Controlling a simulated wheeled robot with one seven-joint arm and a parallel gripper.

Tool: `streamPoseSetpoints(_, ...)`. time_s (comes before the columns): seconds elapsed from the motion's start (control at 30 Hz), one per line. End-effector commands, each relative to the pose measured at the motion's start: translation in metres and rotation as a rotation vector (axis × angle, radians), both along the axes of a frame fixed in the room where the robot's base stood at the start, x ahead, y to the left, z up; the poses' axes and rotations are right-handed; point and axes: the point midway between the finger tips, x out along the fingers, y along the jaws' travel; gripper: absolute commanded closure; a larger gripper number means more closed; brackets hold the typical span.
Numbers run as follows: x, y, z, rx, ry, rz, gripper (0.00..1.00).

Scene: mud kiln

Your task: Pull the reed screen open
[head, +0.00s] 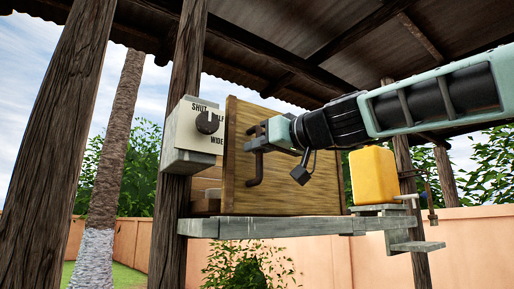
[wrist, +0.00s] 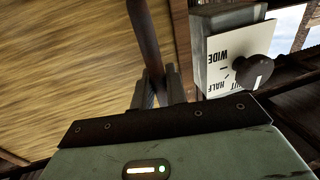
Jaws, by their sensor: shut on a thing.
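The reed screen (head: 300,187) is a yellow-brown, wood-framed panel standing upright on a grey shelf in the head view. Its streaked face fills the upper left of the wrist view (wrist: 60,60). A dark upright bar handle (head: 254,170) stands out from its face near the left edge. The handle also shows in the wrist view (wrist: 144,30). My gripper (head: 260,141) reaches in from the right and is shut on the handle's upper part. In the wrist view its two fingers (wrist: 158,88) close around the bar.
A pale box with a dark knob (head: 207,122), marked SHUT, HALF and WIDE, is fixed to a post left of the screen. A yellow container (head: 374,176) stands to the right. The grey shelf (head: 270,228) runs underneath. Wooden posts (head: 60,140) stand at left.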

Motion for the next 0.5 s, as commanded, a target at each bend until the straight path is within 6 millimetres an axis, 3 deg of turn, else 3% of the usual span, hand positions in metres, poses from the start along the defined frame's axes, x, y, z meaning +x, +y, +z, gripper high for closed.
streamPoseSetpoints(0.27,0.033,-0.050,-0.006,0.001,-0.005,-0.012,1.00)
streamPoseSetpoints(0.5,0.080,-0.120,-0.003,0.000,-0.003,-0.014,1.00)
